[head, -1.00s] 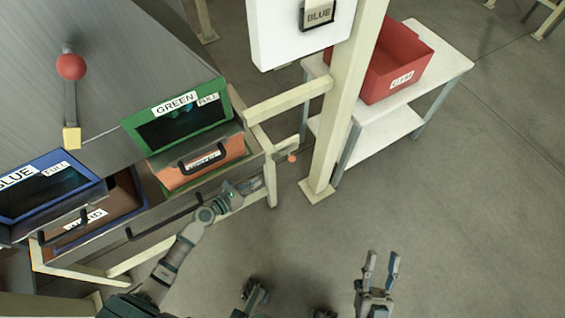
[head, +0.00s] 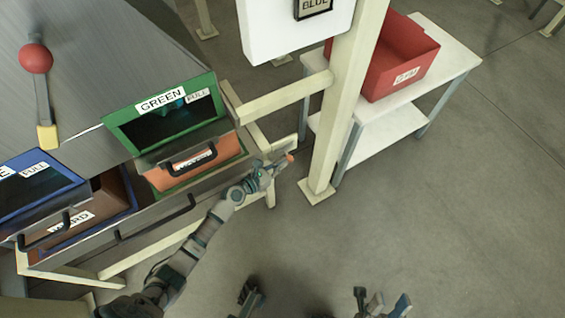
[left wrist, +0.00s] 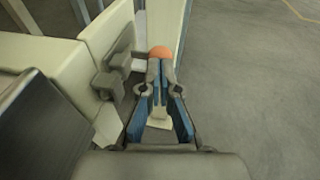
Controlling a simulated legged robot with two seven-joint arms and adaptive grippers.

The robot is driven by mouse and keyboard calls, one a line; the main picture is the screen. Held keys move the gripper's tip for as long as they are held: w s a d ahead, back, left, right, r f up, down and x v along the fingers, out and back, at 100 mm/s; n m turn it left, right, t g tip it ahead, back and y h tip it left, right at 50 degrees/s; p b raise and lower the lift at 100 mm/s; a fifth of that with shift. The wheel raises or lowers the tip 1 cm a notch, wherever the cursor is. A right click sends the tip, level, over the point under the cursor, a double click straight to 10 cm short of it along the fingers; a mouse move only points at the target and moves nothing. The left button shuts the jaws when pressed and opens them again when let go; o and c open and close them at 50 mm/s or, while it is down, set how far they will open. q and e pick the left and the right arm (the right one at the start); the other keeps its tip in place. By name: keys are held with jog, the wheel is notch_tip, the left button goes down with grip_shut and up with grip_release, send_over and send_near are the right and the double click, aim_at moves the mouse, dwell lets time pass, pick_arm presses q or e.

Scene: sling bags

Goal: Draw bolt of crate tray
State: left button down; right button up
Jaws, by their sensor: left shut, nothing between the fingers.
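The bolt shows as an orange knob (head: 290,157) at the right end of the cream frame, beside the grey tray (head: 150,212) that lies under the crates. In the left wrist view the knob (left wrist: 160,52) stands just beyond my fingertips, with a grey bracket (left wrist: 113,68) on the cream beam to its left. My left gripper (head: 277,166) is shut and empty, its tips close to the knob; I cannot tell whether they touch it. It also shows in the left wrist view (left wrist: 159,72). My right gripper (head: 386,302) is open and empty at the bottom edge, low and away from the bolt.
A cream post (head: 345,105) stands just right of the knob. A red bin (head: 405,65) rests on a white cart (head: 455,62). The floor at right is clear.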

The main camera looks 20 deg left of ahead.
aim_at(289, 159)
pick_arm(q)
jog(key=shift+a, duration=0.1)
jog(key=w+d, duration=0.2)
jog(key=shift+w+r, duration=0.1)
jog(key=shift+w, duration=0.2)
jog(key=shift+w+d, duration=0.15)
jog(key=shift+r, duration=0.1)
